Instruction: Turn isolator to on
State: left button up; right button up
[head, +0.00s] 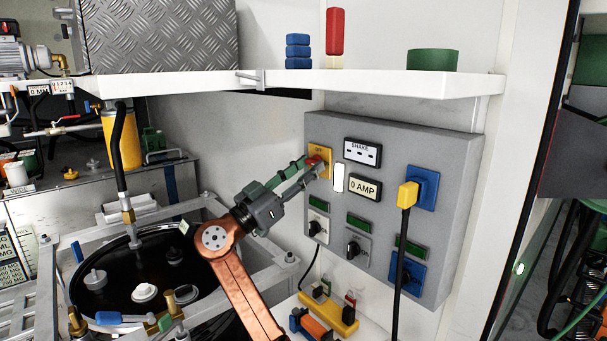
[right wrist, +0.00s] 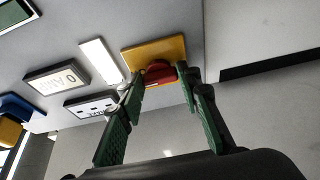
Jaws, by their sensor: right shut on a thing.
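The isolator is a red knob on a yellow plate (head: 319,149) at the upper left of the grey panel (head: 463,165). The plate's lettering is too small to read surely. In the right wrist view the red knob (right wrist: 159,73) stands out from the yellow plate (right wrist: 155,51). My right gripper (head: 315,166) reaches the knob from the lower left. In the right wrist view its two green fingers (right wrist: 160,85) lie on either side of the knob, shut on it. The fingers hide part of the knob. My left gripper is not in view.
The panel also holds a white indicator (head: 339,178), a "0 AMP" display (head: 365,188), a "SHAKE" plate (head: 362,152) and several black rotary switches. A yellow plug (head: 408,195) with a hanging cable is at the right. A white shelf (head: 385,83) overhangs the panel. A black tank (head: 140,275) stands at lower left.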

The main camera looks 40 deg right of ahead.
jog(key=shift+r, duration=0.15)
dwell(0.3)
jog(key=o, duration=1.2)
jog(key=shift+c, duration=0.2)
jog(key=v, duration=1.2)
